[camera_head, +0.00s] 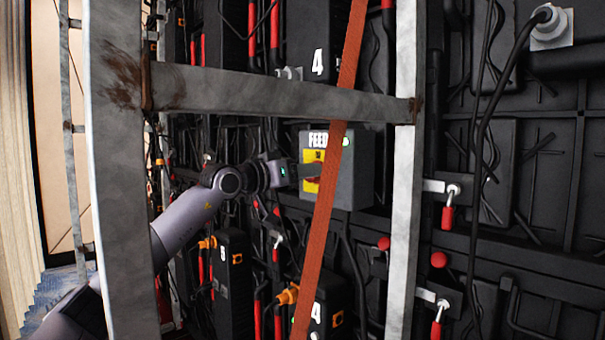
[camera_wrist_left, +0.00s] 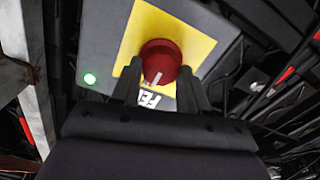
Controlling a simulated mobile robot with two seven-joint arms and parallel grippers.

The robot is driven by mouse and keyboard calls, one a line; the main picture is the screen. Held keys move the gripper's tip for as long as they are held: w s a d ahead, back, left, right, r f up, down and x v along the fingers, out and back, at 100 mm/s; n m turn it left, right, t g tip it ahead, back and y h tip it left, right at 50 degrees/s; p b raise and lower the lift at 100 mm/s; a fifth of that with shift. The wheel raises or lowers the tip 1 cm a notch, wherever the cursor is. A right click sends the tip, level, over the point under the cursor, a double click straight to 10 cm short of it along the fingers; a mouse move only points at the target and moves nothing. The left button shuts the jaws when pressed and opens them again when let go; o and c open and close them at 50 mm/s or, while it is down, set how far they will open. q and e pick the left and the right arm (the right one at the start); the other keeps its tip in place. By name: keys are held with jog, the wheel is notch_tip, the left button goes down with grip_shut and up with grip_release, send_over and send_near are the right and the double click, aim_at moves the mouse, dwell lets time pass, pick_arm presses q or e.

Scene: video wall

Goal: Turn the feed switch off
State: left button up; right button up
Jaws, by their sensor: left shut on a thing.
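The feed switch is a red round knob (camera_wrist_left: 161,58) on a yellow plate (camera_wrist_left: 202,44), in the left wrist view. A white mark on the knob points toward the partly covered lettering. The plate sits on a grey box (camera_head: 352,178) labelled FEED in the head view, with a lit green lamp (camera_wrist_left: 90,79). My left gripper (camera_head: 309,171) reaches the box front from the left. In the left wrist view its two fingers (camera_wrist_left: 160,78) are on either side of the knob, shut on it. In the head view the gripper and a strap hide much of the knob. My right gripper is not in view.
A grey metal frame with an upright (camera_head: 120,190) and crossbar (camera_head: 270,96) stands in front of the wall. An orange-brown strap (camera_head: 326,215) slants across the box. Cables and red-handled latches (camera_head: 448,212) lie around it. My left arm passes behind the left upright.

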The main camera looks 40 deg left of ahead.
pick_arm(q)
jog(key=shift+n, duration=0.3)
jog(key=n+p, duration=0.2)
jog(key=n, duration=1.5)
jog(key=shift+f+p, duration=0.2)
jog(key=shift+p, duration=0.1)
jog(key=shift+n, duration=0.3)
jog(key=o, duration=1.1)
jog(key=shift+a, duration=0.1)
jog(key=shift+c, duration=0.2)
